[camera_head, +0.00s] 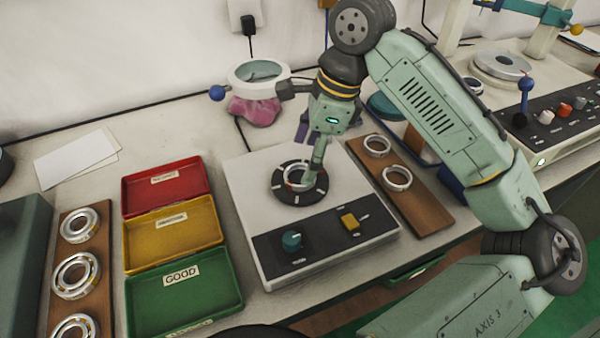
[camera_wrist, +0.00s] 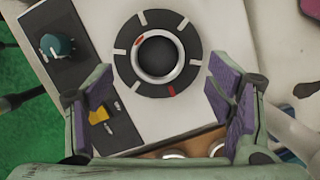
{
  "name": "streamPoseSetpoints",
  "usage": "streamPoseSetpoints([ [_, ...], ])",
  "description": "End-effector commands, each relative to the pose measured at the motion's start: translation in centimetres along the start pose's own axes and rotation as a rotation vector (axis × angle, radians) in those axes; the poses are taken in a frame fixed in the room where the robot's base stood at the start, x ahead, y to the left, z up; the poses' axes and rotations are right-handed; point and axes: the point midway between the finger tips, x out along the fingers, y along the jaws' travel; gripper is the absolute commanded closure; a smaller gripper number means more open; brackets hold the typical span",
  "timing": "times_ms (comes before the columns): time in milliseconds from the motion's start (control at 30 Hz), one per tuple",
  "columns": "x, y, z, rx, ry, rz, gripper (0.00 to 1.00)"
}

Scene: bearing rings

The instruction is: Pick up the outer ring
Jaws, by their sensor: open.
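A silver ring (camera_head: 287,180) sits on the black round plate of the white device, around a dark hub. In the wrist view the ring (camera_wrist: 181,64) lies flat near the top middle, with a red mark on its upper left. My gripper (camera_head: 313,163) is above the device, its lower end close to the ring's right side in the head view. In the wrist view my gripper (camera_wrist: 160,105) has its purple-padded fingers wide apart, with nothing between them. The ring appears ahead of the fingers. Part of the ring is hidden behind a finger in the head view.
Two more rings lie on a wooden board (camera_head: 427,212) right of the device. Red (camera_head: 140,198), yellow (camera_head: 150,235) and green (camera_head: 160,300) trays stand left. Bearings lie on another board (camera_head: 97,225). A magnifier lamp (camera_head: 284,70) stands behind. The device front has a knob (camera_head: 291,241) and a yellow switch (camera_head: 349,219).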

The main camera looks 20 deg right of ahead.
Motion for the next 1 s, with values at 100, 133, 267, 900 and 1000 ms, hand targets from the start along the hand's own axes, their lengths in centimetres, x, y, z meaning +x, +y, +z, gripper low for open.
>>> streamPoseSetpoints([
  [100,1.8,0.4,-0.1,0.001,0.0,0.003,0.26],
  [133,2.2,0.4,-0.1,0.001,0.0,0.001,0.26],
  [267,3.3,0.4,-0.1,0.002,0.001,0.001,0.26],
  [900,3.5,0.3,-0.1,0.002,0.001,0.0,0.52],
  [1000,3.5,0.3,-0.1,0.002,0.001,0.0,0.59],
])
